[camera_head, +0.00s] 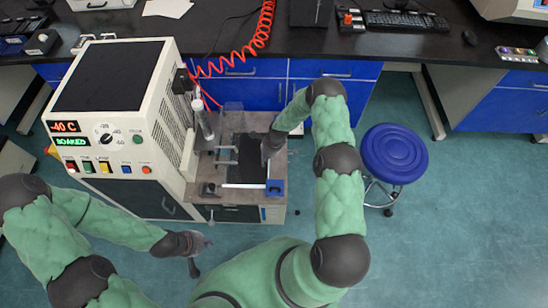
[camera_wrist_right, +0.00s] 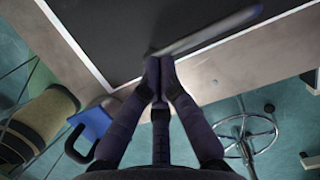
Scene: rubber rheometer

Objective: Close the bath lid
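The bath unit (camera_head: 222,190) stands at the right side of the white cabinet with the "-40 C SOAKED" display. A dark panel, apparently the lid or bath top, shows on it in the head view (camera_head: 250,158). It fills the top of the right wrist view (camera_wrist_right: 120,25), with a pale edge and a grey bar (camera_wrist_right: 210,32). My right gripper (camera_head: 268,148) is over the dark panel. Its fingertips (camera_wrist_right: 158,65) are together by the bar's near end; whether they touch it is unclear. My left gripper (camera_head: 202,254) is low in front of the cabinet, empty, with fingers apart.
The white cabinet (camera_head: 110,100) stands left of the bath. A red coiled hose (camera_head: 240,55) hangs behind it. A blue stool (camera_head: 394,153) stands right of my right arm. A black bench (camera_head: 400,42) with a keyboard runs along the back. The floor at lower right is clear.

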